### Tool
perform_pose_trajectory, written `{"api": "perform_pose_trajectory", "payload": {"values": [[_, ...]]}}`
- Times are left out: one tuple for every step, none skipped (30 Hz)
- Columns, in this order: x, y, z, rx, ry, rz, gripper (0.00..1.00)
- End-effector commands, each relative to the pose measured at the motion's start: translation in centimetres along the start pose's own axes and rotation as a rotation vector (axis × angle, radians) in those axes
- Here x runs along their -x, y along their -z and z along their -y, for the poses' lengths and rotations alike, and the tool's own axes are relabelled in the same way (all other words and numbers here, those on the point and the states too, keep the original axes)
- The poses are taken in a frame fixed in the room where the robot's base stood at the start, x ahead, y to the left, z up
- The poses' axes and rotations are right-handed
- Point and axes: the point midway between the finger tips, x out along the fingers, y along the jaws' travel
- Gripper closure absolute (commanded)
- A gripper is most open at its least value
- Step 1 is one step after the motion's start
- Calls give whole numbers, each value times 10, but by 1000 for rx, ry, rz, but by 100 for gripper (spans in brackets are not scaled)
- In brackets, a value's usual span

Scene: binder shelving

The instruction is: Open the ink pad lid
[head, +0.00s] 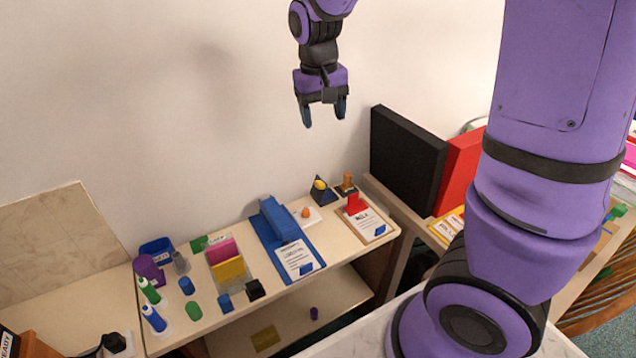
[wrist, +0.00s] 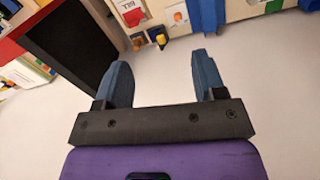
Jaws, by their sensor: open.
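My gripper (head: 324,119) is open and empty, raised in front of the wall, well above the shelf top. Its two blue fingers also show spread apart in the wrist view (wrist: 160,66). No item is plainly marked as the ink pad, and I cannot tell which it is. Candidates are a small black box (head: 256,290) at the shelf's front edge and the dark base (head: 345,192) by a wooden-handled stamp (head: 347,180) at the back right. A dark wedge-shaped item with a yellow part (head: 321,192) stands beside the stamp. My gripper touches none of these.
A blue stand (head: 275,222), a white pad with an orange knob (head: 308,216) and a red-clipped clipboard (head: 367,224) share the shelf top. Bottles (head: 153,318) stand left. A tall black binder (head: 407,158) and a red one (head: 458,172) rise at right. Space around my gripper is clear.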

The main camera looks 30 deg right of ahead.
Motion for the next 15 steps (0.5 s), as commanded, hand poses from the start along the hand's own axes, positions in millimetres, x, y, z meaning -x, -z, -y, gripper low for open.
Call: {"api": "perform_pose_trajectory", "payload": {"values": [[12,-10,-4,4,25,-22,36],[19,-15,-6,7,37,-34,36],[27,-23,-9,12,53,-49,36],[33,-29,-11,16,64,-61,36],[39,-35,-13,19,75,-74,36],[46,-43,-15,26,89,-91,36],[52,-49,-17,28,98,-104,36],[57,-56,-18,32,108,-117,36],[64,-64,-20,37,119,-135,36],[68,-70,-22,41,126,-147,36],[73,-76,-23,45,132,-159,36],[77,-83,-25,47,139,-173,36],[80,-88,-26,49,144,-183,36],[83,-92,-26,52,147,-192,36],[86,-97,-28,54,152,-203,36]]}}
